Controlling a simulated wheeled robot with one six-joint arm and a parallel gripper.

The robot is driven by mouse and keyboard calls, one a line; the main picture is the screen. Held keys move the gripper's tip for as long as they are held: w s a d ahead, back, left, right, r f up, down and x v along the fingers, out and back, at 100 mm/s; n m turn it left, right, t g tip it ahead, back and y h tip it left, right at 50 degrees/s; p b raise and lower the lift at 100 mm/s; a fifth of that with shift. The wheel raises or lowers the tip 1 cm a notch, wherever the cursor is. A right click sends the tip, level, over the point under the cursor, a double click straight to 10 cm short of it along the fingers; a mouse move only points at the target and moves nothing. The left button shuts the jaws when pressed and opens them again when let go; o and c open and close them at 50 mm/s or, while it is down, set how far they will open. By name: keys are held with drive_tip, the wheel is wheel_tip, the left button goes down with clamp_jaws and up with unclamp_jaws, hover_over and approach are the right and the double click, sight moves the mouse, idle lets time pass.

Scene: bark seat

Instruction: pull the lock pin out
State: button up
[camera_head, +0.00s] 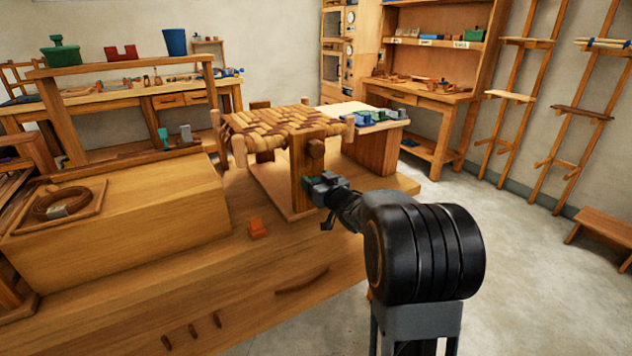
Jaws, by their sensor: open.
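A seat frame with a woven bark top (283,122) stands on the wooden bench. An upright wooden post (299,165) rises at its near side, with a round wooden peg end (316,148) near its top. A small green piece (308,182) shows low on the post, right at my gripper's tip; it may be the lock pin, but I cannot tell for sure. My gripper (318,188) is open, close to the post and the green piece. My grey gripper body hides part of that spot, and I cannot tell whether the fingers touch anything.
A large wooden box (130,215) fills the bench's left, with a coil (68,203) in a tray on top.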

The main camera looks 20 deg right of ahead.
drive_tip(key=shift+w, duration=0.25)
drive_tip(key=shift+c, duration=0.3)
clamp_jaws()
